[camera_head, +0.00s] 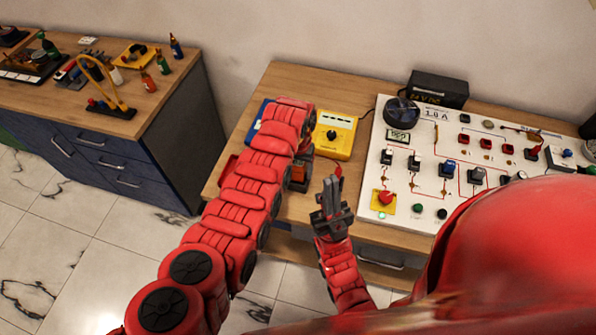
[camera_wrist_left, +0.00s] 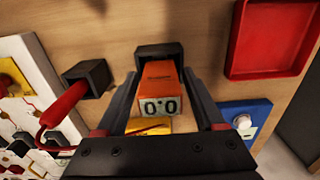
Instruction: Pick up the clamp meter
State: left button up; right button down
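The clamp meter, an orange block with a display (camera_wrist_left: 158,90), stands at a black holder in the left wrist view. In the head view its orange side (camera_head: 299,173) shows beside my left forearm. My left gripper (camera_wrist_left: 163,82) is open, with one finger on either side of the meter. Whether the fingers touch it is unclear. In the head view my left arm mostly hides this gripper. My right gripper (camera_head: 330,183) is over the table's front edge, right of the meter. Its fingers look close together, and nothing shows between them.
A red probe (camera_wrist_left: 62,105) in a black holder stands close by the meter. A yellow multimeter (camera_head: 335,135) lies behind. A red tray (camera_wrist_left: 275,40) and a blue item (camera_wrist_left: 243,118) are to one side. A white circuit panel (camera_head: 405,205) fills the table's right.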

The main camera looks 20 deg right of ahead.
pick_arm(q)
grip_shut()
jog(key=shift+r, duration=0.2)
